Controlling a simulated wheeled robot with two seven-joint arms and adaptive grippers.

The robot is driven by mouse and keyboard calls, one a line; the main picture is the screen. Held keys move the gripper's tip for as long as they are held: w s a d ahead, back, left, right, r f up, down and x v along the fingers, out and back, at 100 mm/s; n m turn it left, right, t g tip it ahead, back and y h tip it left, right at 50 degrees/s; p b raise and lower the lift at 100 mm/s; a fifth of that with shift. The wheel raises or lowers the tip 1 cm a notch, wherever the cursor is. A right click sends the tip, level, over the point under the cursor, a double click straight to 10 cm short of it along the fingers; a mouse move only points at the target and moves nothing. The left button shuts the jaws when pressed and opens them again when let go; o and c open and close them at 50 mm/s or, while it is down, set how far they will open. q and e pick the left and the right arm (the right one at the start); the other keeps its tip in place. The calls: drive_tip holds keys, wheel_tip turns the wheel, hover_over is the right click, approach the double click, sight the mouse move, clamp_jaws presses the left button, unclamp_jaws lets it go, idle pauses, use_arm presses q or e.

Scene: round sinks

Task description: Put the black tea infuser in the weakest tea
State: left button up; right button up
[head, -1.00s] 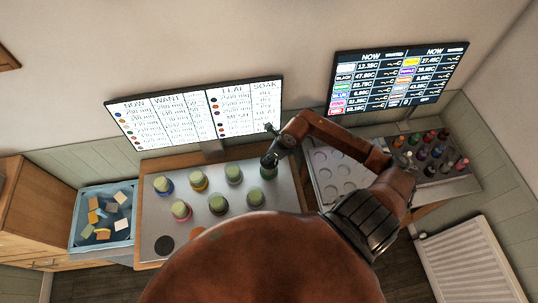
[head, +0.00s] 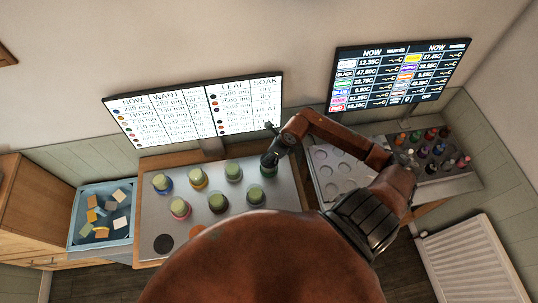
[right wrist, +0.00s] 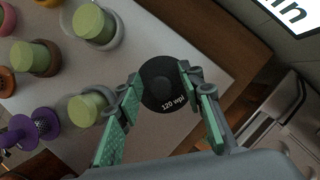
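A round black disc (right wrist: 158,82) with a pale label, apparently "120" and unclear letters, is near the metal tray's edge in the right wrist view; I cannot tell whether it is the black tea infuser. My right gripper (right wrist: 162,100) is open, its green fingers on either side of the disc in that view; contact is unclear. In the head view this gripper (head: 268,164) is at the tray's back right. A flat black disc (head: 164,244) lies at the front left. My left gripper is not in view.
A purple spool-shaped object (right wrist: 42,122) is beyond the cups. A text board (head: 195,112) stands behind the metal tray (head: 150,222). A blue bin (head: 75,240) with blocks is at left. A second screen (head: 398,75) and bottles (head: 430,145) are at right.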

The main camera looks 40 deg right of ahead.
drive_tip(key=shift+r+p, duration=0.6)
drive_tip(key=b+v, duration=0.1)
drive_tip(key=v, duration=1.1)
drive_tip(key=shift+b, duration=0.4)
